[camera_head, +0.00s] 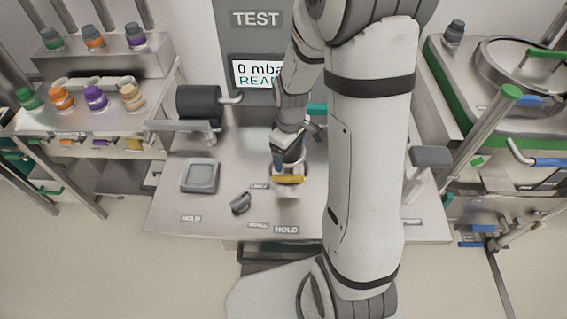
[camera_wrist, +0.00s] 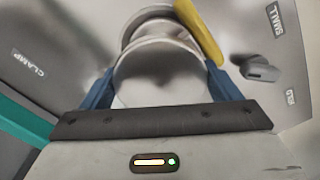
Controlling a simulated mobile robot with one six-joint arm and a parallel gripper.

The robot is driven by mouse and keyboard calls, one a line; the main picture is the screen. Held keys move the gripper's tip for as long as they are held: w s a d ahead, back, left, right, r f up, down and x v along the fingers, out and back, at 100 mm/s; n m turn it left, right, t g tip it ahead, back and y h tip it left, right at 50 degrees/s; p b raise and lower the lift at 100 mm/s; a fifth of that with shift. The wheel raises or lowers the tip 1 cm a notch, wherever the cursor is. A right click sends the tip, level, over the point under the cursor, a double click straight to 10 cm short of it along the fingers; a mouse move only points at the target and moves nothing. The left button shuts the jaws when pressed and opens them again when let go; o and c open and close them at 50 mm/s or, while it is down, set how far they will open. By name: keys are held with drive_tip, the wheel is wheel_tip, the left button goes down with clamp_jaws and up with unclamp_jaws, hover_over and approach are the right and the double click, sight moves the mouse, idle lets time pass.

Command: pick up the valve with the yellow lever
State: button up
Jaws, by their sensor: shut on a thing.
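The valve (camera_wrist: 160,75) is a pale metal body with round ends, and its yellow lever (camera_wrist: 202,32) shows at the upper right of the wrist view. In the head view the yellow lever (camera_head: 288,179) is just below my gripper (camera_head: 289,158), over the steel bench. The blue fingers of my gripper (camera_wrist: 158,88) lie on both sides of the valve body in the wrist view, shut on it. Part of the body is hidden by the gripper. I cannot tell whether the valve touches the bench.
A test panel (camera_head: 250,45) is at the back. Shelves with coloured-capped parts are at far left.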

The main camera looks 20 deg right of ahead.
drive_tip(key=shift+w+r, duration=0.1)
drive_tip(key=shift+w, duration=0.05)
drive_tip(key=shift+w+r, duration=0.1)
drive_tip(key=shift+r, duration=0.5)
wheel_tip(320, 180, up, 9)
drive_tip(key=shift+f+b, duration=0.1)
drive_tip(key=shift+b, duration=0.5)
wheel_tip(320, 180, up, 5)
drive_tip(key=p, duration=0.3)
drive_tip(key=shift+p, duration=0.35)
